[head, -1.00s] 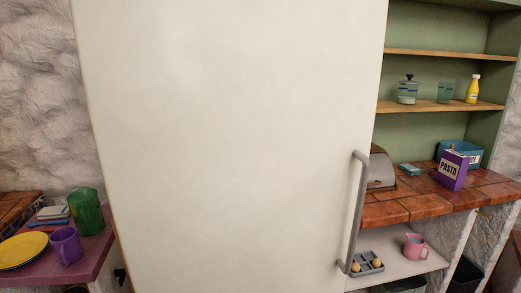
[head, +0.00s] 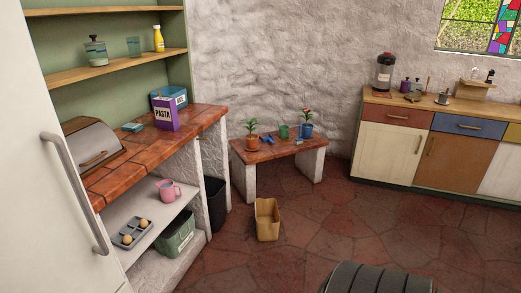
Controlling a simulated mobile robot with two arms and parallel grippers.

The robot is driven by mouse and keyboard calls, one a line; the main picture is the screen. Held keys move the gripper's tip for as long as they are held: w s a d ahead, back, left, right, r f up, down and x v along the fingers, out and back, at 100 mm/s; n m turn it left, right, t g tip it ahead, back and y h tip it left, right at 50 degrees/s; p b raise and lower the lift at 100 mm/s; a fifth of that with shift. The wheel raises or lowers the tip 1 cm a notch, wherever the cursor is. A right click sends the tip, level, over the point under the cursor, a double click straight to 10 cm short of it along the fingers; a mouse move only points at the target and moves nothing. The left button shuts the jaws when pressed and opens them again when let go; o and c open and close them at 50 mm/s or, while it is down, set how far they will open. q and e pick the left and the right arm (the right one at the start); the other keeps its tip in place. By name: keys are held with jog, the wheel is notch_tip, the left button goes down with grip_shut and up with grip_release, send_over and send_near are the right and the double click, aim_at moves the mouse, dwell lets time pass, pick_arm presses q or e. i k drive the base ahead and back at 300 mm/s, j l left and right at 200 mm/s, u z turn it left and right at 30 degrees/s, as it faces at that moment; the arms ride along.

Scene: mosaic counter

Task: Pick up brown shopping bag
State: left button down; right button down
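A tan-brown, open-topped bag (head: 267,220) stands upright on the red stone floor, in front of a low tiled bench. It is near the middle of the head view, and nothing covers it. It looks like the brown shopping bag. Neither of my grippers shows in the head view.
The low bench (head: 280,152) holds potted plants. A black bin (head: 215,203) stands left of the bag, beside the tiled counter (head: 115,178). A white fridge (head: 30,190) is at the left, cabinets (head: 395,155) at the right. A dark ribbed object (head: 375,279) is at the bottom edge. Floor right of the bag is clear.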

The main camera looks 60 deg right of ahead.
aim_at(266, 213)
jog(key=z, duration=1.9)
jog(key=u, duration=0.45)
jog(key=i+l+u, duration=0.65)
jog(key=l+u, duration=0.2)
